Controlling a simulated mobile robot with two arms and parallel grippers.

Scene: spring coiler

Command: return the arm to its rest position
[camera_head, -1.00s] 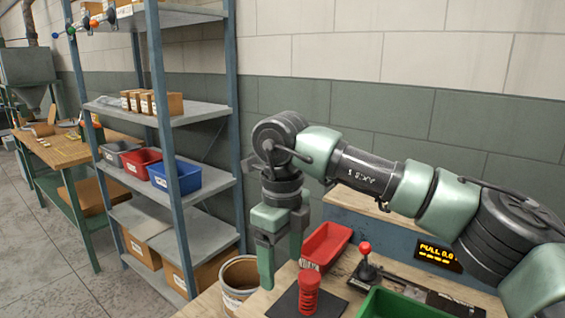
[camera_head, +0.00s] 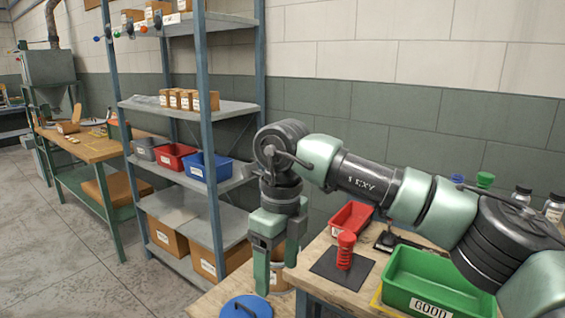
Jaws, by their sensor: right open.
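My right arm comes in from the right in the head view, above the bench. My right gripper (camera_head: 277,263) points down with its fingers apart and nothing between them. It is in the air to the left of a red coil spring (camera_head: 345,252), which stands upright on a dark square mat (camera_head: 329,270) on the wooden bench (camera_head: 352,293). My left gripper does not show.
A green bin (camera_head: 398,291) labelled GOOD stands on the bench at the right. A red tray (camera_head: 350,217) lies behind the spring. A blue round lid (camera_head: 246,308) is at the bottom. A shelf rack (camera_head: 208,115) with boxes and bins stands left. Open floor (camera_head: 75,260) lies further left.

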